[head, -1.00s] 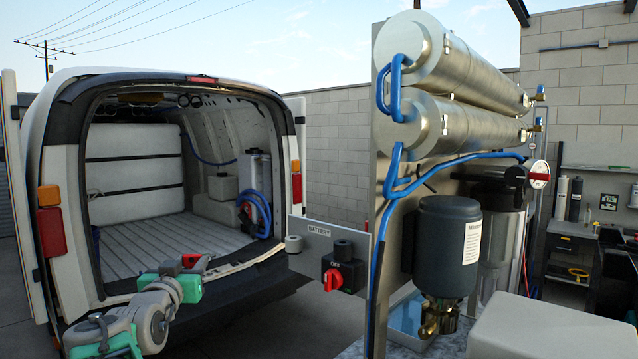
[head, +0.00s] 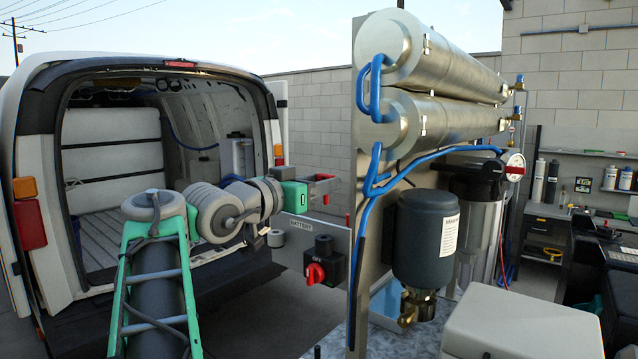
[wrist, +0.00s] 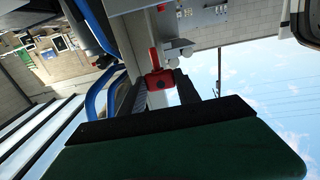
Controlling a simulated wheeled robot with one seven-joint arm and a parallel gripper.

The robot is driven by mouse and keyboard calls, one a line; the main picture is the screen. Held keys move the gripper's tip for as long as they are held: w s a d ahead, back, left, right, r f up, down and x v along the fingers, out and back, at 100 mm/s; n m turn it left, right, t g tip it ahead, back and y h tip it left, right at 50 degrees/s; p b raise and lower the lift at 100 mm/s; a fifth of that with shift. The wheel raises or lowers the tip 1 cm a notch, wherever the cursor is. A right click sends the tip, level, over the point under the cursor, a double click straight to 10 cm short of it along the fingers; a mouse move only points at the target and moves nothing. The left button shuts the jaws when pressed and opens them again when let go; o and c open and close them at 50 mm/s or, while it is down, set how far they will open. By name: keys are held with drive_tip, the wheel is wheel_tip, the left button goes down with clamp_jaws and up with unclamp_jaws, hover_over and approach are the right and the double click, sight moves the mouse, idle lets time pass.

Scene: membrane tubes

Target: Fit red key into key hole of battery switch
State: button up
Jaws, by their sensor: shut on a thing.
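My gripper (head: 320,188) is shut on the red key, held in the air above the battery panel (head: 295,248). The red key (wrist: 160,80) sits between the dark fingers in the wrist view, with a narrow red part extending away from them. In the head view the fingers mostly hide it, with some red (head: 325,177) showing. The black battery switch (head: 334,262) is on the panel below my gripper, with a red knob and an OFF mark. A black round piece sits on its top; I cannot tell if it is the key hole. The key is apart from the switch.
A blue-grey tank (head: 427,238), blue hoses and metal membrane tubes (head: 440,50) stand just right of the panel. The open van (head: 110,150) is behind my arm. A pale box (head: 520,325) stands front right.

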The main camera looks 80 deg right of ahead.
drive_tip(key=shift+a, duration=0.1)
wheel_tip(320, 180, down, 6)
drive_tip(key=b, duration=0.5)
drive_tip(key=shift+w+a+b, duration=0.1)
drive_tip(key=shift+b, duration=0.3)
drive_tip(key=shift+f+b, duration=0.1)
drive_tip(key=shift+b, duration=0.4)
idle(1.1)
drive_tip(key=shift+f+b, duration=0.3)
drive_tip(key=shift+f, duration=0.05)
drive_tip(key=shift+f+b, duration=1.5)
drive_tip(key=shift+f, duration=0.05)
drive_tip(key=o, duration=1.4)
